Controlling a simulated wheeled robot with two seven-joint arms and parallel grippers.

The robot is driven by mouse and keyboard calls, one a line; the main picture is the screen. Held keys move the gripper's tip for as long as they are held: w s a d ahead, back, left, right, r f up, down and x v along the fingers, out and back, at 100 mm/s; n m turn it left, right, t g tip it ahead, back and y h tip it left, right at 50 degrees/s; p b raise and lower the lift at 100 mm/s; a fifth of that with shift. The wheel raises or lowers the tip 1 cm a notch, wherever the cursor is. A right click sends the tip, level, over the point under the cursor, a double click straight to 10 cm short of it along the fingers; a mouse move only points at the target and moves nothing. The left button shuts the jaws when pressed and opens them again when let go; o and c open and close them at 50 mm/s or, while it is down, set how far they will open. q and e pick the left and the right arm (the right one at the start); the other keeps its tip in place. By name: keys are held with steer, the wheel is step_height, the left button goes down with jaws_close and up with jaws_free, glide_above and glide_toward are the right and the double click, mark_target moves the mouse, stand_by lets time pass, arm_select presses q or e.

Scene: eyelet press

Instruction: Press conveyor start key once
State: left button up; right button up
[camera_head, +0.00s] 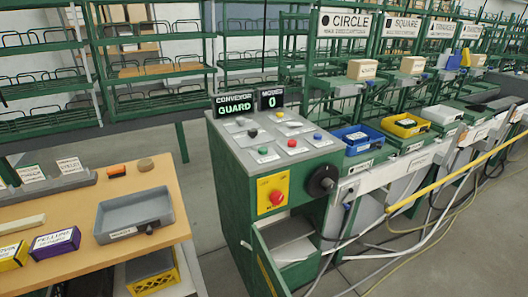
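A green control cabinet (233,190) with a grey sloped top panel (275,153) stands in the middle of the head view. A display (233,105) behind the panel reads CONVEYOR GUARD, and a smaller one (271,99) shows 0. Neither of my grippers is in view.
A red emergency-style button (276,197) on a yellow plate and a black handwheel (321,180) are on the cabinet's front. A wooden table (103,272) with a grey tray (134,215) is at left. A conveyor line with blue (357,139) and yellow (405,125) bins extends right.

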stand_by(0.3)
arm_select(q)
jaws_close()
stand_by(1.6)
